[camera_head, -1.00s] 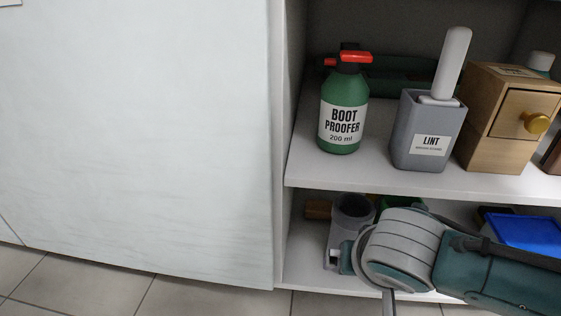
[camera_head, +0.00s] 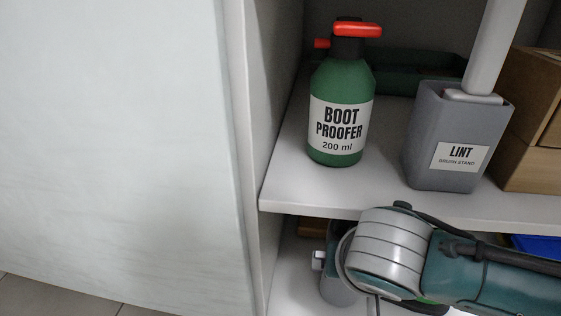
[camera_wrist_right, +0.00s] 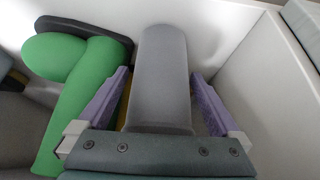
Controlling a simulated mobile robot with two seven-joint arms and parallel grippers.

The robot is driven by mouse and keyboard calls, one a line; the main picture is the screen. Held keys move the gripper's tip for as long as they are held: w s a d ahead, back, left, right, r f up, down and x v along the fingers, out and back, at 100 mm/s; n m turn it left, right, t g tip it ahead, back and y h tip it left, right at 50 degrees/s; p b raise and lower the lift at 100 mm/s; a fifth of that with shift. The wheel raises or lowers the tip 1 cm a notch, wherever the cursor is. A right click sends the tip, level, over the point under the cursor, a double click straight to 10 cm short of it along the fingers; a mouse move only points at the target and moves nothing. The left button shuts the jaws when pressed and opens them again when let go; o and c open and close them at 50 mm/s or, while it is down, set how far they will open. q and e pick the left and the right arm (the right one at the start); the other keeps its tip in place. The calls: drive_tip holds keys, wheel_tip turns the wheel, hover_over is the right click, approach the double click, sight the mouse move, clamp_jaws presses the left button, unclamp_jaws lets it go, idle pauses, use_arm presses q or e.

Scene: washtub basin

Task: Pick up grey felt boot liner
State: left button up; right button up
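The grey felt boot liner (camera_wrist_right: 162,75) is a long, rounded grey shape in the middle of the right wrist view. My right gripper (camera_wrist_right: 159,75) is open, with one purple finger on each side of the liner. Narrow gaps seem to remain between fingers and liner; contact is hard to judge. In the head view, part of a grey upright body, likely the liner (camera_head: 338,291), shows on the lower shelf, mostly hidden behind my right arm. My left gripper is in neither current view.
A green boot-shaped item (camera_wrist_right: 82,95) lies close left of the liner, and a pale wall (camera_wrist_right: 265,85) is to the right. On the upper shelf (camera_head: 380,190) stand a boot proofer bottle (camera_head: 340,110), a lint brush stand (camera_head: 455,135) and a wooden drawer box (camera_head: 530,120).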

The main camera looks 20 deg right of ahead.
drive_tip(key=shift+a, duration=0.2)
drive_tip(key=shift+c, duration=1.4)
drive_tip(key=shift+d, duration=0.15)
drive_tip(key=c, duration=1)
drive_tip(key=shift+o, duration=0.2)
drive_tip(key=shift+d+r, duration=0.1)
